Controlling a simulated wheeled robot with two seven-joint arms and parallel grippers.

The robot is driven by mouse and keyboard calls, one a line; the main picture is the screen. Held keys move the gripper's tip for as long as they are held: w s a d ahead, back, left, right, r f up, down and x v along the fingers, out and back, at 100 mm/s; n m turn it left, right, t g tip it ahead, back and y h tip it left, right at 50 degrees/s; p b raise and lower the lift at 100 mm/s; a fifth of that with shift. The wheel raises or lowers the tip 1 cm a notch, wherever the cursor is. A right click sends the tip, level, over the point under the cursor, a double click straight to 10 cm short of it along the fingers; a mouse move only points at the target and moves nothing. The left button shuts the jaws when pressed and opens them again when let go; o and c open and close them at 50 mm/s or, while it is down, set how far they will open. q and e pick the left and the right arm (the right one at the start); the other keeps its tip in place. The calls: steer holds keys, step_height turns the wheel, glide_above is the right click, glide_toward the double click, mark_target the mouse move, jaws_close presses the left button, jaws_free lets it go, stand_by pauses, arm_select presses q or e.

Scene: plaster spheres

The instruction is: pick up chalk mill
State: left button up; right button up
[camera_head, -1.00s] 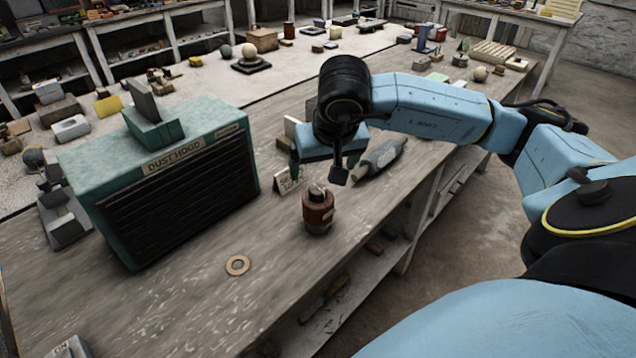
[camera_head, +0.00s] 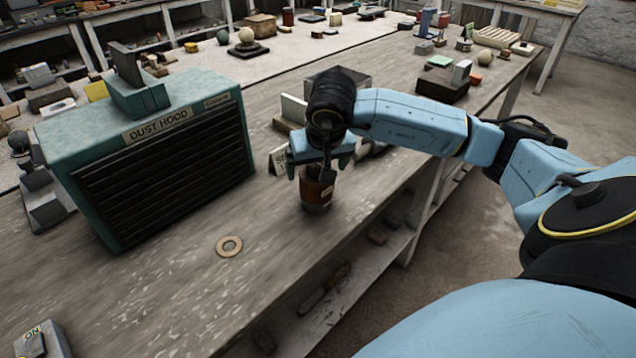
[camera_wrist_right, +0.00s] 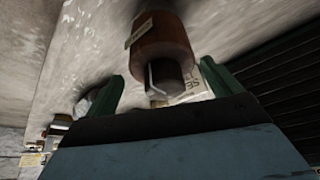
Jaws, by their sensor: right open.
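The chalk mill, which I take to be the brown cylinder with a pale label (camera_head: 316,192), stands upright on the wooden bench. My right gripper (camera_head: 320,165) is over its top and hides its upper end. In the right wrist view the mill (camera_wrist_right: 163,38) shows its brown body and a dark, narrower end with a bent metal crank. There the two green fingers of my right gripper (camera_wrist_right: 162,84) are spread apart, one on each side of that dark end, with gaps visible. My left gripper is not in view.
The green dust hood (camera_head: 150,165) stands left of the mill. A small sign card (camera_head: 279,160) is close behind the gripper. A flat ring (camera_head: 229,246) lies on the bench in front, and a switch box (camera_head: 42,340) sits at the lower left. The bench's front edge runs close right of the mill.

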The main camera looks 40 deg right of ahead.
steer(key=shift+w+d+f, duration=0.1)
steer(key=shift+d+f, duration=0.15)
steer(key=shift+f, duration=0.45)
steer(key=shift+a, duration=0.15)
steer(key=c, duration=1.6)
